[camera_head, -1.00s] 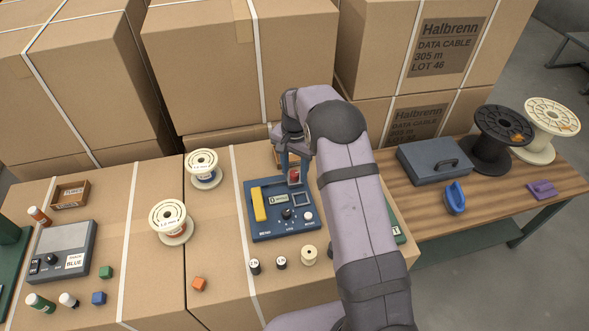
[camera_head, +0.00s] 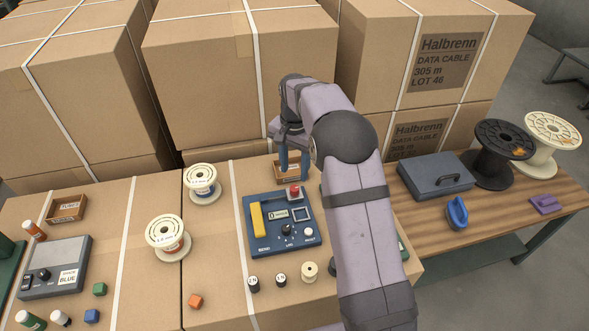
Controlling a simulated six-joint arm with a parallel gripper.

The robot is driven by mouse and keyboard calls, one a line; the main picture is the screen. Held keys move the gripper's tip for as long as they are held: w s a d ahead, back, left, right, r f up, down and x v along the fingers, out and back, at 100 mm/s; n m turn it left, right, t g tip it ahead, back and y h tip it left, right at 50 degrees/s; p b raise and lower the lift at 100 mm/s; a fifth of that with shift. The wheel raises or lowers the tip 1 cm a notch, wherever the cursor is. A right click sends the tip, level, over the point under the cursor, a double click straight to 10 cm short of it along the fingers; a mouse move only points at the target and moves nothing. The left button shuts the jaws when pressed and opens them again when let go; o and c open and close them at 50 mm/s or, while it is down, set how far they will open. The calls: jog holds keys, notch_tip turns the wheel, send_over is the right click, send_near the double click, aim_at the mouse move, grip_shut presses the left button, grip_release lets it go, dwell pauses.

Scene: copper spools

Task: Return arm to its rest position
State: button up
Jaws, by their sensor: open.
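A red button or knob (camera_head: 294,191) stands on the panel just below the fingers. The panel also has a yellow lever (camera_head: 257,228) and a small display. My arm rises from the bottom right and hides part of the box top on the right.
Two cream spools (camera_head: 202,183) (camera_head: 167,237) stand left of the panel. A grey device (camera_head: 54,268) is at left. Tall cartons (camera_head: 240,80) stand behind. A toolbox (camera_head: 435,175) and a black spool (camera_head: 496,153) sit on the right bench.

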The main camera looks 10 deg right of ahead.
jog(key=shift+s, duration=0.1)
jog(key=s+n, duration=0.9)
jog(key=s, duration=2.1)
jog(key=shift+s+a, duration=0.25)
jog(key=shift+c, duration=0.4)
dwell(0.3)
